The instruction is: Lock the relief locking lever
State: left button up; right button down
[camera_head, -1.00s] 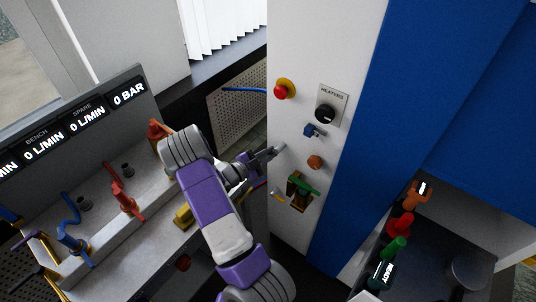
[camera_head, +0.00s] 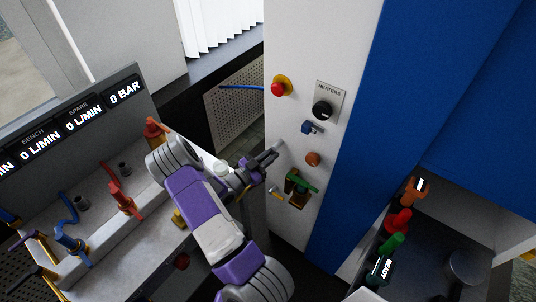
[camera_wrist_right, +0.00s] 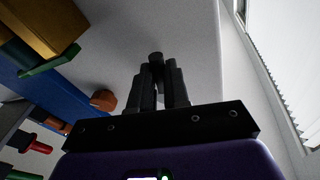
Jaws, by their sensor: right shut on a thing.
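The white panel (camera_head: 300,50) carries a green lever (camera_head: 304,184) on a brass-coloured body, a blue lever (camera_head: 312,128), and an orange knob (camera_head: 312,158). No label marks which part is the relief locking lever. My right gripper (camera_head: 270,154) is at the panel's left side, left of the orange knob and up-left of the green lever. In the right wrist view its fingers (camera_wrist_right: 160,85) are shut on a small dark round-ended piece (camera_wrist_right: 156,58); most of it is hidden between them. The green lever also shows there at upper left (camera_wrist_right: 48,60). My left gripper is not in view.
A red button with a yellow collar (camera_head: 279,88) and a black heaters knob (camera_head: 322,110) sit higher on the panel. A bench with red valves (camera_head: 122,198) and displays (camera_head: 84,118) stands left. A dark shelf with coloured handles (camera_head: 400,222) lies right.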

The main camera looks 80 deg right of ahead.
jog(key=shift+s+a+f+n+h, duration=0.1)
jog(key=shift+s+n+h, duration=0.1)
jog(key=shift+n, duration=0.45)
jog(key=shift+s+a+f+n+h, duration=0.1)
jog(key=shift+s+n+h, duration=0.1)
jog(key=shift+n, duration=0.45)
jog(key=c, duration=1.1)
grip_release()
jog(key=shift+r, duration=0.1)
jog(key=v, duration=0.7)
jog(key=shift+a, duration=0.25)
jog(key=shift+w, duration=0.15)
